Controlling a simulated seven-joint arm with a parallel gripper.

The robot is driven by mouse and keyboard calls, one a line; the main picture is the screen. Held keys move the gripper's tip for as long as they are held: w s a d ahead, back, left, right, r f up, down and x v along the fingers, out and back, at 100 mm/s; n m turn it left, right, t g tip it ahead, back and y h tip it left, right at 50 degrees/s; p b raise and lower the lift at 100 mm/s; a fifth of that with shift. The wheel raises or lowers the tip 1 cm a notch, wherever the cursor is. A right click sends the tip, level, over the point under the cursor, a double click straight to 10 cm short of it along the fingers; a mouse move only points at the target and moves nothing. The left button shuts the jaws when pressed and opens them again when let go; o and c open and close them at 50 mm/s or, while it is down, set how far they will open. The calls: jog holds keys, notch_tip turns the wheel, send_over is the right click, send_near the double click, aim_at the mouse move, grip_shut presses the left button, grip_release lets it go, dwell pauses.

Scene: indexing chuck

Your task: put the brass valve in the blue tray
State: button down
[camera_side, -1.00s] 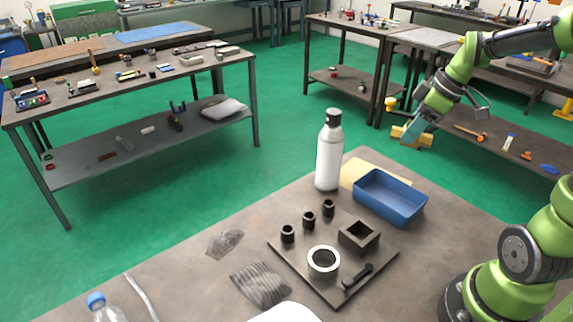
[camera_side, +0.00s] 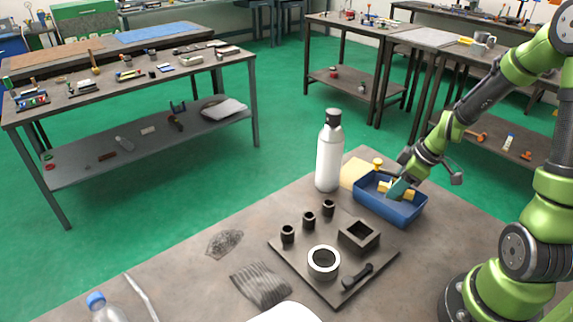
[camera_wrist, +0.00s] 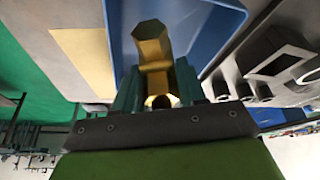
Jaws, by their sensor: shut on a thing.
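The brass valve (camera_side: 383,188) is yellow with a round knob on top, and it is at the blue tray. The blue tray (camera_side: 402,214) stands on the near table, behind the black fixture plate. My gripper (camera_side: 397,190) reaches down into the tray opening from the right and is shut on the valve. In the wrist view the valve (camera_wrist: 153,55) sits between the teal fingers (camera_wrist: 157,92), with the blue tray (camera_wrist: 215,28) around it. I cannot tell whether the valve touches the tray floor.
A white bottle (camera_side: 328,158) stands left of the tray, beside a tan sheet (camera_side: 352,174). The black plate (camera_side: 318,271) in front carries a ring (camera_side: 323,263), a square block (camera_side: 358,236), several small cups and a handle (camera_side: 357,276).

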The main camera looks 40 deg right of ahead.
jog(key=shift+f, duration=1.2)
jog(key=shift+f, duration=0.2)
jog(key=c, duration=0.9)
grip_release()
